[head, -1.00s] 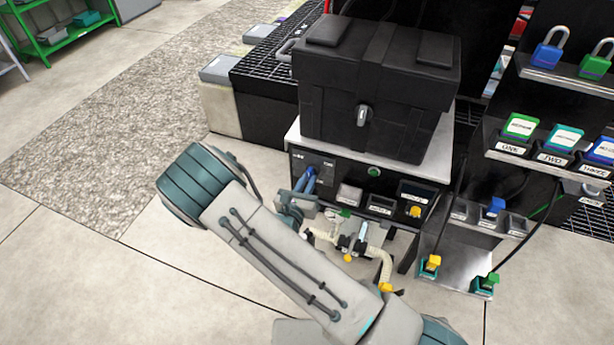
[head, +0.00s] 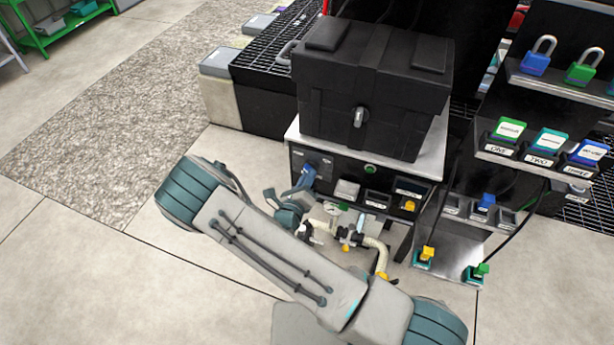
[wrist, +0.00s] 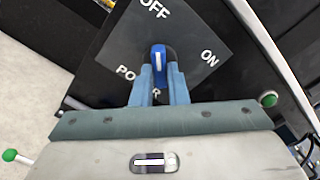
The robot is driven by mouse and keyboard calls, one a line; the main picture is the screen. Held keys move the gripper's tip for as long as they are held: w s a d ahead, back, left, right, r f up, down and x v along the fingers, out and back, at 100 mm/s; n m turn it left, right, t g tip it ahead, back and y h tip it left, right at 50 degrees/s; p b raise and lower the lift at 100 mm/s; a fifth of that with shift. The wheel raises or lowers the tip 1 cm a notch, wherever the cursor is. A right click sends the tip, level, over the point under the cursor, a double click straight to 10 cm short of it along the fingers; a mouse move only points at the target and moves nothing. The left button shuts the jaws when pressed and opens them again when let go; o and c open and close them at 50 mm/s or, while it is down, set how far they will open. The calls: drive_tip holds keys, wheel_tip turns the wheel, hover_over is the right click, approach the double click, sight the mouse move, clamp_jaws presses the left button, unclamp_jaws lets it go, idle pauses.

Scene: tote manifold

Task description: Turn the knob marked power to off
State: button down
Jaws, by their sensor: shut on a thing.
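The power knob (wrist: 158,58) is blue with a white line on its face, on a dark plate (wrist: 190,30) in the wrist view. The white line points up, roughly at OFF. My gripper (wrist: 159,76) is shut on the knob, one blue-grey finger on each side. In the head view my gripper (head: 308,176) is at the left of the panel front (head: 325,167); its fingers largely hide the knob there.
A black case (head: 375,95) stands on the cabinet above the panel. Hoses and fittings (head: 350,235) are below. A rack (head: 500,160) with labelled blocks and padlocks stands at right.

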drive_tip(key=shift+f, duration=0.1)
idle(0.3)
drive_tip(key=c, duration=1.4)
unclamp_jaws()
drive_tip(key=shift+c, duration=0.2)
drive_tip(key=v, duration=1.4)
drive_tip(key=shift+b, duration=0.35)
drive_tip(key=shift+w+d+r, duration=0.1)
drive_tip(key=shift+d+r, duration=0.05)
drive_tip(key=shift+r, duration=0.05)
